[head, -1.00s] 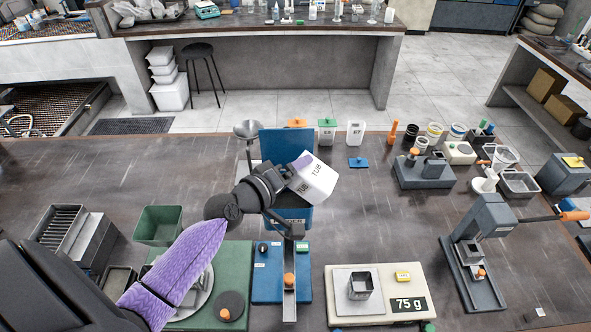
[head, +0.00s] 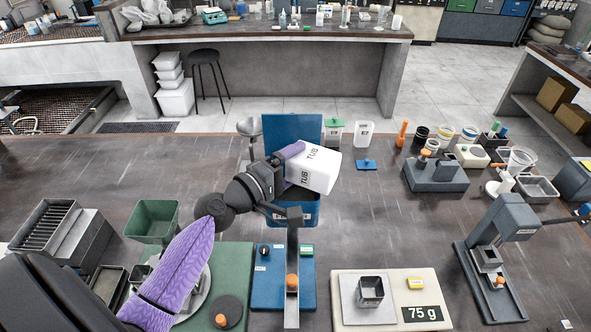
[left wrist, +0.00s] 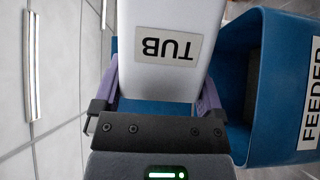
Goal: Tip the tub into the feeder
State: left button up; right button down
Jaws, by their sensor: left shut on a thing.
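The white tub (head: 322,172), labelled TUB, is tilted well over on its side above the blue feeder (head: 308,218). My left gripper (head: 293,168) is shut on the tub, with a purple finger on each side of it. In the left wrist view the tub (left wrist: 170,80) sits between the fingers (left wrist: 160,95), its label upside down. The feeder (left wrist: 280,100) is close beside it on the right. The inside of the tub and its contents are hidden. My right gripper is not in view.
The feeder's tall blue back panel (head: 291,132) stands behind the tub. A steel chute (head: 292,265) runs in front over a blue base. A scale (head: 395,300) reading 75 g is right of it, and a green bin (head: 152,222) is left. Bare tabletop lies right of the feeder.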

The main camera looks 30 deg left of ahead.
pick_arm(q)
jog(key=n+b, duration=0.1)
jog(key=n+t+b, duration=0.1)
jog(key=shift+a+f+n, duration=0.1)
jog(key=shift+a+n, duration=0.2)
jog(key=shift+a, duration=0.05)
jog(key=shift+a+n+b, duration=0.15)
jog(key=shift+n+b, duration=0.15)
jog(key=shift+n, duration=0.2)
jog(key=shift+s+r, duration=0.1)
jog(key=shift+r, duration=0.1)
dwell(3.1)
notch_tip(320, 180, up, 4)
jog(key=p, duration=0.3)
jog(key=shift+f, duration=0.25)
